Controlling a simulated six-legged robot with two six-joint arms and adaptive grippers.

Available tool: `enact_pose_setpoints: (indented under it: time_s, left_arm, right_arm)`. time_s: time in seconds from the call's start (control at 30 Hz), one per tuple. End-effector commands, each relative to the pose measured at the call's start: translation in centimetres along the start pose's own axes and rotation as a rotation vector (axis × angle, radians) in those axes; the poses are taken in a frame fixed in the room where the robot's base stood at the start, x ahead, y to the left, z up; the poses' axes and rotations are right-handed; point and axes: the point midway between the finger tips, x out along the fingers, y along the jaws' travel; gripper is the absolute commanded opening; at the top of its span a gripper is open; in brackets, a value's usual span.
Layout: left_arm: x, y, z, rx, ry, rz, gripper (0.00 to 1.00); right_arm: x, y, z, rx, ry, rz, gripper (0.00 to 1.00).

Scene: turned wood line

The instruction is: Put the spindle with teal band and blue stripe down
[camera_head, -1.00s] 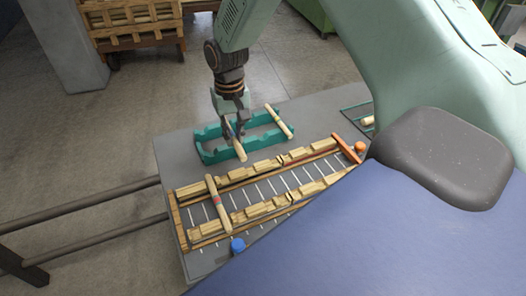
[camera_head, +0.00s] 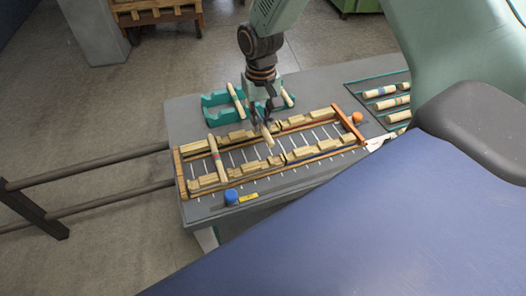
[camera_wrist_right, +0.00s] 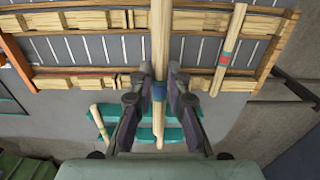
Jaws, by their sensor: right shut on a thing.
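My right gripper (camera_head: 264,122) is shut on a pale wooden spindle (camera_head: 268,139) above the far rail of the wooden rack. In the right wrist view the spindle (camera_wrist_right: 159,40) runs lengthwise between the fingers (camera_wrist_right: 158,88), with a blue band at the grip. My left gripper is out of view.
A tray of several banded spindles (camera_head: 380,91) lies at right. An orange knob (camera_head: 357,117) and a blue knob (camera_head: 231,196) stand by the rack.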

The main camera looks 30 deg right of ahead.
Motion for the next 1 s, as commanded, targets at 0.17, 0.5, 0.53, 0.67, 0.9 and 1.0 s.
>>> enact_pose_setpoints:
  time_s: [0.17,0.5,0.53,0.67,0.9,1.0]
  left_arm:
    - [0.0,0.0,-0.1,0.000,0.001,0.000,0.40]
    - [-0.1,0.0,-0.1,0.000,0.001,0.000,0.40]
    - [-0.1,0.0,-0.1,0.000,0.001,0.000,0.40]
    - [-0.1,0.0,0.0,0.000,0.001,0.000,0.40]
    - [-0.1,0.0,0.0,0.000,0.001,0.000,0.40]
    - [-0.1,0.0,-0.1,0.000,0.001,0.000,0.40]
  right_arm:
    - [1.2,0.0,-0.3,-0.002,0.007,0.003,0.00]
    - [6.2,-0.1,-0.7,0.000,0.010,0.002,0.00]
    - [6.4,-0.1,-0.7,0.000,0.010,0.002,0.00]
    - [8.1,0.0,-0.5,0.000,0.008,0.003,0.00]
    - [10.1,0.0,-0.5,0.001,0.011,0.002,0.00]
    - [10.1,0.0,-0.4,0.001,0.012,0.001,0.00]
